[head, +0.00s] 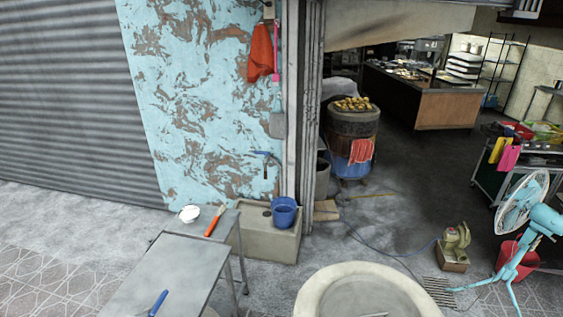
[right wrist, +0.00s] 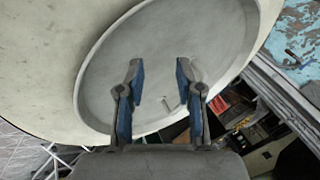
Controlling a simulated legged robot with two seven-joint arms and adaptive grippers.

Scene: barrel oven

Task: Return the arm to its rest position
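My right gripper (right wrist: 159,72) is open in the right wrist view, its two blue-padded fingers apart with nothing held between them. Beyond the fingers is a pale round basin-like barrel top (right wrist: 240,45), with a grey inner face. A small grey handle-like piece shows behind the fingers, too small to name. The same round rim (head: 312,292) shows at the bottom of the head view, cut off by the picture's edge. Neither gripper nor arm shows in the head view.
A metal table (head: 165,275) stands at lower left with a blue-handled tool (head: 158,302), an orange-handled tool (head: 214,222) and a white bowl (head: 188,214). A blue bucket (head: 284,214) sits on a concrete trough (head: 262,244). A teal fan (head: 522,205) stands at right.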

